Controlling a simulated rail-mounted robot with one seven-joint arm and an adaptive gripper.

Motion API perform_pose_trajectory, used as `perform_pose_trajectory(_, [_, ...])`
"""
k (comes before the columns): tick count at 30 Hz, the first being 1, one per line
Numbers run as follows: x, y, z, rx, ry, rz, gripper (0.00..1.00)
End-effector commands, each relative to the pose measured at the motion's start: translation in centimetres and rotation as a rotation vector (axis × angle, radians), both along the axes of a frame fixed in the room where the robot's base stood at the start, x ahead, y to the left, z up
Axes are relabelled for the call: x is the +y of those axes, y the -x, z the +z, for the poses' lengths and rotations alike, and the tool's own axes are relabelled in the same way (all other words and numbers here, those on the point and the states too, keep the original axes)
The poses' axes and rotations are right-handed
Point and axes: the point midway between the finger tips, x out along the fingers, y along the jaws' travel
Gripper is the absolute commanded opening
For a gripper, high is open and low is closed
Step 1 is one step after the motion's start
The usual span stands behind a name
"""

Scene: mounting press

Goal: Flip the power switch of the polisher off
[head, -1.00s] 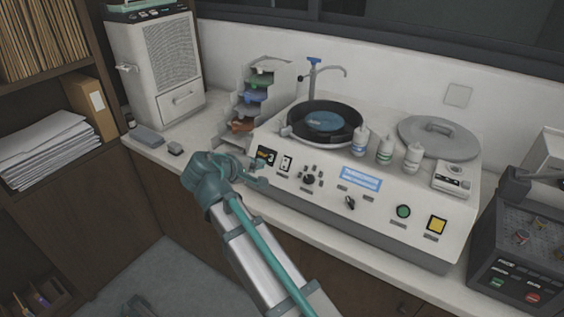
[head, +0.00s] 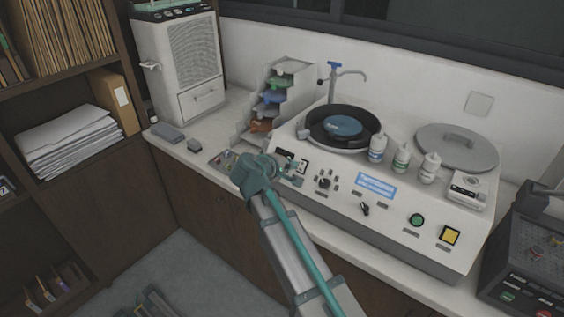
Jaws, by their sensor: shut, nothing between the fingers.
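The polisher (head: 400,227) is a wide white console with a dark round basin and a blue disc (head: 342,126) on top. On the left end of its sloped front are a small dark display (head: 285,154) and, just right of it, a small black-and-white switch (head: 303,166), which I take for the power switch. Its position is too small to read. My gripper (head: 296,180) is shut and empty, at the left end of the panel just below the switch. I cannot tell whether it touches the panel. My wrist partly covers the panel's left corner.
A black knob (head: 324,184), a green button (head: 417,220) and a yellow button (head: 450,235) sit farther right on the panel. Several bottles (head: 401,158) stand on top. A stepped rack (head: 270,103) stands behind left. A dark machine (head: 527,260) is at the right.

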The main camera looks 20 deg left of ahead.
Motion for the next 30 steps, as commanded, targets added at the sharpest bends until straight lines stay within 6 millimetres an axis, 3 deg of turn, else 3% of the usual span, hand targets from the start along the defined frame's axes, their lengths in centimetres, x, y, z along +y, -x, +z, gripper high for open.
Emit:
perform_pose_trajectory(3, [-0.4, -1.9, -0.7, 0.002, 0.002, -0.002, 0.0])
perform_pose_trajectory(9, [-0.8, -3.6, -1.9, 0.001, 0.0, -0.001, 0.0])
perform_pose_trajectory(30, [-0.9, -4.7, -2.6, 0.003, 0.0, 0.004, 0.0])
